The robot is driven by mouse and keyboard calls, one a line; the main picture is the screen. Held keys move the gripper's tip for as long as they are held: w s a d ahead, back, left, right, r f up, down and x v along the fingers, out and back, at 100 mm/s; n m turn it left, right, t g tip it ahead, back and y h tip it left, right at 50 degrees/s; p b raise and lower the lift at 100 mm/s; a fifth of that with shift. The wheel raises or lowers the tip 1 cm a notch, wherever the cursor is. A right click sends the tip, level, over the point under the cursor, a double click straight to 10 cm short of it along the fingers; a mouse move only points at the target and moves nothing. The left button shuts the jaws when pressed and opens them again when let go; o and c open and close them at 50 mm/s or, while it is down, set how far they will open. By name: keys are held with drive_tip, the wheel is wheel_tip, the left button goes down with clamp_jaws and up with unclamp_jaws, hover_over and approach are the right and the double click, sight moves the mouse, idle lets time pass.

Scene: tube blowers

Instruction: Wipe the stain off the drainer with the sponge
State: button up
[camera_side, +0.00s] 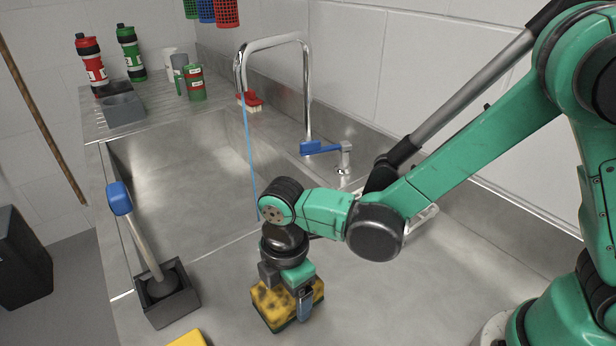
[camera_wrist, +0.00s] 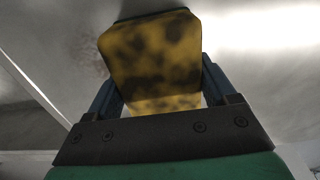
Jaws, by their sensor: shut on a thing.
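My gripper (camera_side: 287,284) is shut on a yellow sponge (camera_side: 270,307) with dark blotches and a green underside. The sponge is at the smooth steel worktop (camera_side: 225,285) in front of the sink; whether it touches the steel is unclear. In the wrist view my gripper's fingers (camera_wrist: 158,88) hold the sponge (camera_wrist: 150,50) from both sides. A faint brownish stain (camera_wrist: 88,62) shows on the steel just left of the sponge there. I cannot make out the stain in the side view. A ridged drainer (camera_side: 95,125) lies at the back left.
A brush in a dark square holder (camera_side: 168,302) stands left of the sponge, and a yellow item (camera_side: 188,339) is at the bottom edge. The sink basin (camera_side: 185,185) and tall tap (camera_side: 307,95) are behind. Bottles (camera_side: 130,52) and cups (camera_side: 195,84) stand on the drainer.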

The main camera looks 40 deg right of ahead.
drive_tip(key=w, duration=0.3)
drive_tip(key=shift+w+f, duration=0.15)
drive_tip(key=shift+w, duration=3)
drive_tip(key=shift+s, duration=5.3)
drive_tip(key=shift+r, duration=4.15)
drive_tip(key=shift+w+d, duration=0.1)
